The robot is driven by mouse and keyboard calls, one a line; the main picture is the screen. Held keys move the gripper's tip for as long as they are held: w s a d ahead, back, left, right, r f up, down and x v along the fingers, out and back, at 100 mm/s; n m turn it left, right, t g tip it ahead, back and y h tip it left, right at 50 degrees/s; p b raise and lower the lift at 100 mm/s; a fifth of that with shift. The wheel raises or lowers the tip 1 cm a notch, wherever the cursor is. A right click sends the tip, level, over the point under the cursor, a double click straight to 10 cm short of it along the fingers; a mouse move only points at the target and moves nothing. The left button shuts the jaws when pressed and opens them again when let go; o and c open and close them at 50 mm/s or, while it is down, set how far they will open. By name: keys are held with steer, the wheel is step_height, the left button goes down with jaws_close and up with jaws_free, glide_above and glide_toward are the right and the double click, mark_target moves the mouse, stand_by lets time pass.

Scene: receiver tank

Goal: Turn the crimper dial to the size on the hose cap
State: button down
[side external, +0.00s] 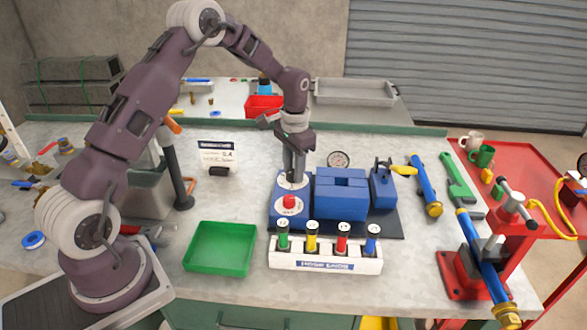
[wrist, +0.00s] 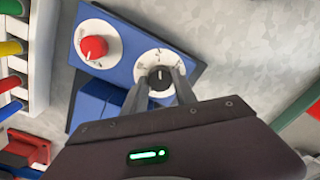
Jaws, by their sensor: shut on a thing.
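The blue crimper (side external: 341,193) stands on a dark base on the bench. In the wrist view its panel (wrist: 118,55) carries two white dials, one with a red knob (wrist: 94,47) and one with a black knob (wrist: 160,78). My gripper (wrist: 161,84) is shut on the black knob, a finger on each side. A white line on that knob points up in the wrist view; the scale marks are too small to read. The hose rack (side external: 325,260) holds capped hoses in green, yellow, red and blue; their cap numbers are not clearly legible. The red knob (side external: 289,202) is just in front of my gripper.
A green tray (side external: 219,248) lies left of the rack, and a small sign card (side external: 217,155) stands behind it. A gauge (side external: 339,159) is behind the crimper.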

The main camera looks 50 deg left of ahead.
steer(key=c, duration=1)
jaws_free()
step_height(320, 180, up, 7)
steer(key=shift+d+r, duration=0.1)
steer(key=s+d+r+t, duration=0.1)
steer(key=s+d+r, duration=0.3)
steer(key=s+r, duration=0.25)
steer(key=s+d+r+t, duration=0.1)
steer(key=s+d+r, duration=0.35)
steer(key=r, duration=0.35)
steer(key=s+d+t, duration=0.1)
steer(key=s+d, duration=0.1)
steer(key=s, duration=0.8)
steer(key=s+d+t, duration=0.2)
steer(key=s+d, duration=0.1)
steer(key=s, duration=0.7)
steer(key=shift+s+d+r+n+t, duration=0.2)
steer(key=shift+n+t, duration=0.1)
steer(key=shift+n, duration=0.1)
